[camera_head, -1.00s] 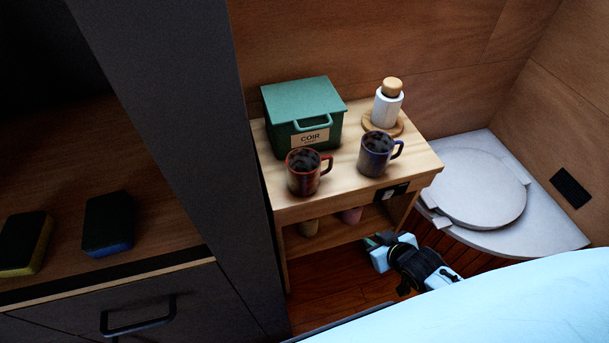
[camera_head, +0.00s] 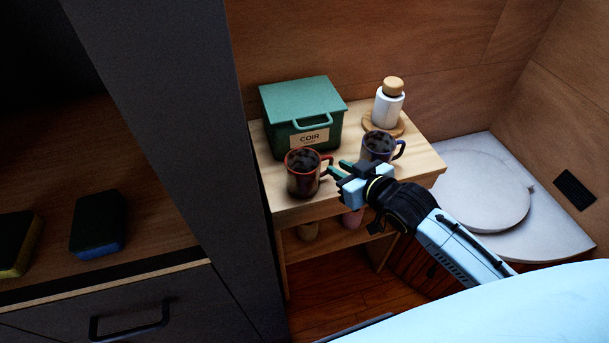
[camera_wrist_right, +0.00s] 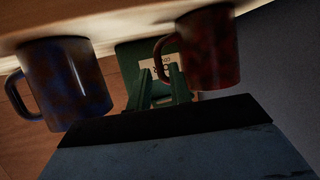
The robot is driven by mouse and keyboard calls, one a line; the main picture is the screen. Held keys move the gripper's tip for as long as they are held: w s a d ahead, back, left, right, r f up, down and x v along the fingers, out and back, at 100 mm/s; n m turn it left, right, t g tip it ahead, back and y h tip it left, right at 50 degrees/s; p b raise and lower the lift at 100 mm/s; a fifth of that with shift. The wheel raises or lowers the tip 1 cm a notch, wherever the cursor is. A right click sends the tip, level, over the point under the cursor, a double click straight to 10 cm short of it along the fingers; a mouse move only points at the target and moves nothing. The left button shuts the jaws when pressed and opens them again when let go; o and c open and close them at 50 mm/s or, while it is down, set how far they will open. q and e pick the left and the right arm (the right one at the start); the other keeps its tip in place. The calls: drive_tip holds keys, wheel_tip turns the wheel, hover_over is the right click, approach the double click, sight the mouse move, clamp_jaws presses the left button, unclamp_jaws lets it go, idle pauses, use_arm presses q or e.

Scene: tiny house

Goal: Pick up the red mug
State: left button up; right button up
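The red mug (camera_head: 303,172) stands upright on the small wooden table (camera_head: 290,212), near its front left, with dark contents and its handle toward the right. In the right wrist view, which is upside down, the red mug (camera_wrist_right: 212,48) is at upper right, its handle beside my fingers. My right gripper (camera_head: 338,170) is open and empty, just right of the handle at about mug height. I cannot tell whether a fingertip touches the handle. The right gripper's two fingers (camera_wrist_right: 160,88) show apart in the wrist view. My left gripper is not in view.
A blue mug (camera_head: 378,146) stands just behind my right gripper; it also shows in the wrist view (camera_wrist_right: 65,85). A green COIR box (camera_head: 300,108) is behind the red mug. A white bottle (camera_head: 388,106) stands at the back right. A dark tall panel (camera_head: 180,130) rises left of the table.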

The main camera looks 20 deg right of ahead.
drive_tip(key=shift+x, duration=0.9)
drive_tip(key=b+x, duration=0.1)
drive_tip(key=x, duration=0.2)
drive_tip(key=shift+w, duration=0.3)
drive_tip(key=shift+w+a+f, duration=0.1)
drive_tip(key=shift+w+f, duration=0.1)
drive_tip(key=shift+w, duration=0.2)
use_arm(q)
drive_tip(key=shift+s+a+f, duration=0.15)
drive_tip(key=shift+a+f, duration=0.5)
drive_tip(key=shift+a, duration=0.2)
use_arm(e)
clamp_jaws()
